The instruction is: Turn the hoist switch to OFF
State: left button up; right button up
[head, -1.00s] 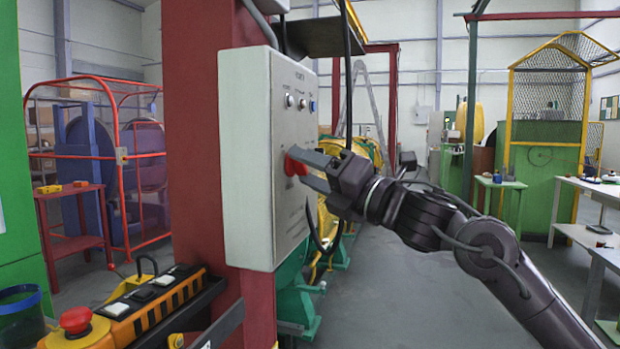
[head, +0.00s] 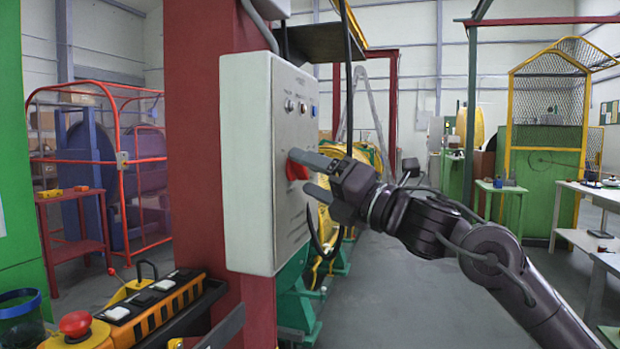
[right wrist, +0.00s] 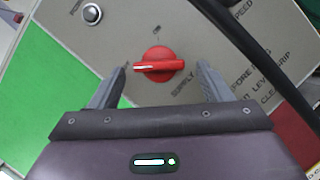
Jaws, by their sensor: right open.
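The hoist control box (head: 250,165) is a light grey box on a dark red column. Its red rotary switch (head: 297,170) sits on the front panel and also shows in the right wrist view (right wrist: 158,64), where its handle lies nearly level across the picture. My right gripper (head: 312,176) is at the switch with its jaws open. In the right wrist view my right gripper (right wrist: 160,85) has one finger on each side of the knob, with gaps between fingers and knob. I cannot tell how deep the fingertips reach. My left gripper is out of view.
A black cable (right wrist: 262,70) hangs close in front of the panel. A yellow-black pendant (head: 150,310) with a red emergency button (head: 75,323) lies on a shelf at lower left. Small buttons (head: 289,105) sit above the switch.

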pick_arm(q)
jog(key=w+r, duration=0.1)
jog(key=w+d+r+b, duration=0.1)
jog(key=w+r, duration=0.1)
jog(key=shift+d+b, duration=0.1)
jog(key=shift+b, duration=0.2)
pick_arm(e)
jog(key=v, duration=0.7)
jog(key=shift+d, duration=0.15)
jog(key=shift+s+f, duration=0.1)
